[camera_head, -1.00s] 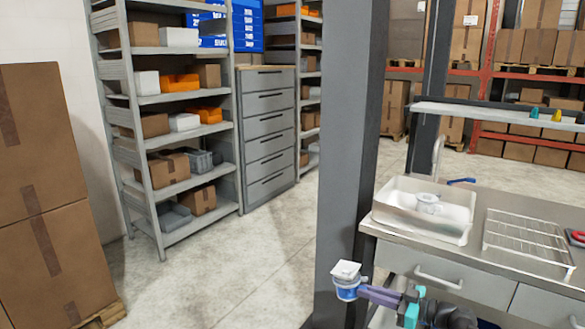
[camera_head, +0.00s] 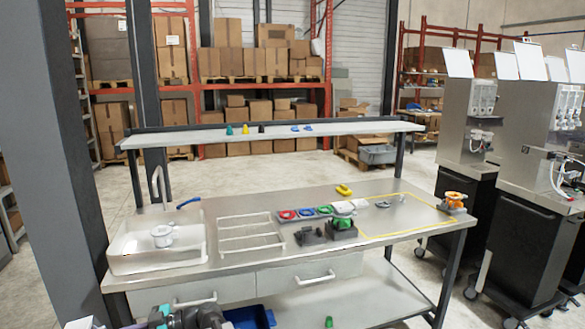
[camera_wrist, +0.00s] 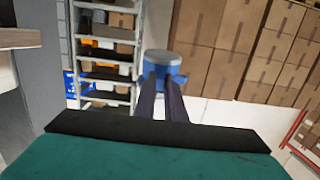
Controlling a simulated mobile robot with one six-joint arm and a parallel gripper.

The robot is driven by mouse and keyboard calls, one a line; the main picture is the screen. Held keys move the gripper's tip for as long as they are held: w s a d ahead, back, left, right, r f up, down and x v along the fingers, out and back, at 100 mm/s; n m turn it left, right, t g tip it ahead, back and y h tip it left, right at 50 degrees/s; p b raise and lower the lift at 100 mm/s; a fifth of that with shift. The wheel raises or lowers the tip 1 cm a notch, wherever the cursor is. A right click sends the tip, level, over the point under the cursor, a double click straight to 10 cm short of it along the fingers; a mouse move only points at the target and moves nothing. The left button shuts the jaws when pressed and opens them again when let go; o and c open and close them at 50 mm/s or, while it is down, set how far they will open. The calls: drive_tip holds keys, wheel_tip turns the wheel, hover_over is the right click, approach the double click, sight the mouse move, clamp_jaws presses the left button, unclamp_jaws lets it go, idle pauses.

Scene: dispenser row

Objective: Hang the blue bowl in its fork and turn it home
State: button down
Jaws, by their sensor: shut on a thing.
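In the wrist view the blue bowl (camera_wrist: 178,74), with a round grey face, is held at the fingertips of my gripper (camera_wrist: 163,80). The dark purple fingers are shut on it, and they cover part of its side. In the head view only a pale top piece (camera_head: 80,323) of the held thing shows at the lower left edge; the rest is cut off. The bowl is away from the workbench, in free air. Dispenser machines (camera_head: 462,150) stand at the right. I cannot make out which part is the bowl's fork.
The steel workbench (camera_head: 380,250) carries a white sink tub (camera_head: 125,262), a wire rack (camera_head: 250,235), coloured parts (camera_head: 305,213) and a yellow-outlined area. A dark pillar (camera_head: 60,150) stands at the left. A second dispenser (camera_head: 545,130) is at far right. Floor shows between bench and dispensers.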

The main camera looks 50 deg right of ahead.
drive_tip(key=a+r+p, duration=0.4)
drive_tip(key=r+p, duration=0.5)
drive_tip(key=r, duration=0.1)
drive_tip(key=shift+r+p, duration=0.3)
drive_tip(key=shift+p, duration=0.05)
idle(0.3)
